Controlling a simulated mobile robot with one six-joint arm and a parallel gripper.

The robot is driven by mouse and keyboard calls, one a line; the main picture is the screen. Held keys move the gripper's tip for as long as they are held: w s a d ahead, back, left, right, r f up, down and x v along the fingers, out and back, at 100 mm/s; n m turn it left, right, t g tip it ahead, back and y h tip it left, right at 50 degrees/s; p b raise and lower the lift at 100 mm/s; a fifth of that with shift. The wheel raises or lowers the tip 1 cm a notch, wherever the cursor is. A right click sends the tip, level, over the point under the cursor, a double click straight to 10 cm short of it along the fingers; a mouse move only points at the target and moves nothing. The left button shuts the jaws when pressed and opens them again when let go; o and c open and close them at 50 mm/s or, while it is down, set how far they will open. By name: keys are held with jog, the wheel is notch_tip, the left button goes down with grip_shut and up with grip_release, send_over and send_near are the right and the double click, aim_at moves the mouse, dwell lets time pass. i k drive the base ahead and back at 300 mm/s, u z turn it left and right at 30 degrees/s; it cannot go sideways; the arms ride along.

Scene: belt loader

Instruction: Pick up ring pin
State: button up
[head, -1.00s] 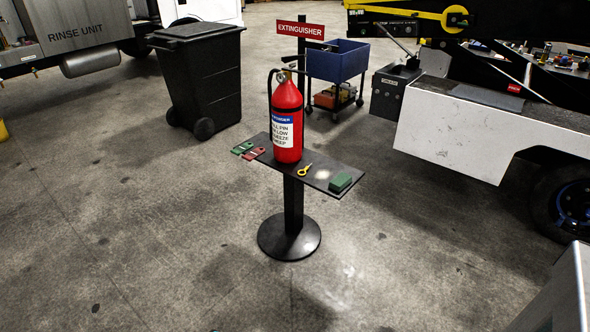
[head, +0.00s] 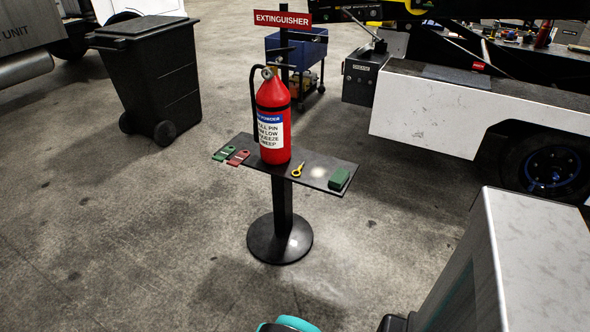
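The ring pin (head: 298,170) is a small yellow pin with a ring at one end. It lies on the black shelf of the stand (head: 318,162), just right of the red fire extinguisher (head: 273,120). The extinguisher stands upright on the shelf. A green block (head: 339,179) lies near the shelf's right end, and green and red tags (head: 237,157) lie at its left end. My gripper's fingers are not in view. Only a teal and dark rounded part, perhaps of my arm, shows at the bottom edge.
A red EXTINGUISHER sign (head: 283,19) rises behind the shelf. A black wheeled bin (head: 155,80) stands back left, a blue cart (head: 312,50) behind, and a white vehicle body (head: 450,110) at right. The floor in front of the stand's round base (head: 280,240) is clear.

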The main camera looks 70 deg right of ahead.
aim_at(300, 167)
jog(key=z, duration=0.25)
jog(key=i, duration=0.75)
jog(key=z, duration=0.75)
jog(key=i, duration=0.8)
jog(key=z, duration=0.35)
